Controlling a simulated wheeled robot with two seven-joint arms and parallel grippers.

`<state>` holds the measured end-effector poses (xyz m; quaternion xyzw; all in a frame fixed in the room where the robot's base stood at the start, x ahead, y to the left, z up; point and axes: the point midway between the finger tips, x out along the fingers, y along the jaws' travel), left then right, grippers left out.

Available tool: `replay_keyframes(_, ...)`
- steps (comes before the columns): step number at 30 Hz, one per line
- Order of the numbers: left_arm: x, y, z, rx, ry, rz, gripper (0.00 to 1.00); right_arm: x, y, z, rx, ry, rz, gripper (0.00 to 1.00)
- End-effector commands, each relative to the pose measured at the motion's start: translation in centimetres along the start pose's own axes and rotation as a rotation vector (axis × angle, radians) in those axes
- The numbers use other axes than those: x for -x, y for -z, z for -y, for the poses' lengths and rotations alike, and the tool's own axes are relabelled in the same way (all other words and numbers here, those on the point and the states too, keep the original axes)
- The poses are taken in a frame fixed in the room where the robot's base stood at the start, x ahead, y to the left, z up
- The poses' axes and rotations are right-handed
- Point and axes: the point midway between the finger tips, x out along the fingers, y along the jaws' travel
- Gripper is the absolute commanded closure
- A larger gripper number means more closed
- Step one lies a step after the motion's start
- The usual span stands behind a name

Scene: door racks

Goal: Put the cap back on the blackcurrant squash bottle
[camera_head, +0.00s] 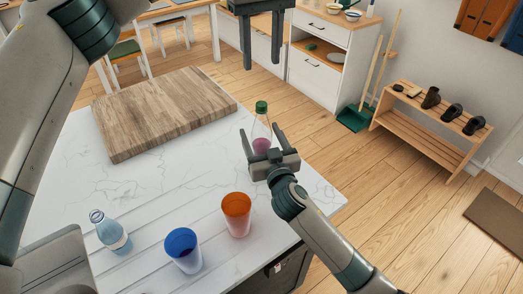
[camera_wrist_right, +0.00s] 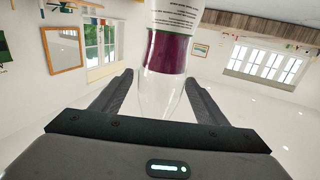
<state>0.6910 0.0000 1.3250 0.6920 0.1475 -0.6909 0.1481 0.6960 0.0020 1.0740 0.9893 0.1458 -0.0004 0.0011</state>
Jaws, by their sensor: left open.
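My right gripper (camera_head: 261,132) has a finger on each side of the bottle. In the wrist view the bottle's purple part (camera_wrist_right: 168,53) shows beyond the fingertips; whether both fingers touch it is unclear. My left gripper (camera_head: 263,60) is open and empty, fingers down, well above the bottle and apart from it.
A wooden board (camera_head: 165,110) lies on the worktop (camera_head: 165,185). A blue cup (camera_head: 183,250), an orange cup (camera_head: 237,214) and a small pale-blue bottle (camera_head: 109,231) stand near the front. A shoe rack (camera_head: 430,130) is on the floor at right. The worktop's middle is clear.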

Motion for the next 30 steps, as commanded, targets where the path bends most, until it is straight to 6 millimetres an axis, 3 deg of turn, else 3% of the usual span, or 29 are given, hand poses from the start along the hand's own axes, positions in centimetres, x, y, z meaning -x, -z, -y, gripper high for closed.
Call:
replay_keyframes(14,-0.4,0.0,0.0,0.000,0.000,0.000,0.55,0.9,-0.1,0.0,-0.001,0.000,0.000,0.33)
replay_keyframes(20,-1.2,0.0,0.0,0.000,0.000,0.000,0.55,3.3,-0.3,0.0,-0.001,0.000,0.000,0.33)
replay_keyframes(30,-3.2,0.0,0.0,0.000,0.000,0.000,0.55,9.7,-0.4,0.0,-0.003,0.001,0.001,0.33)
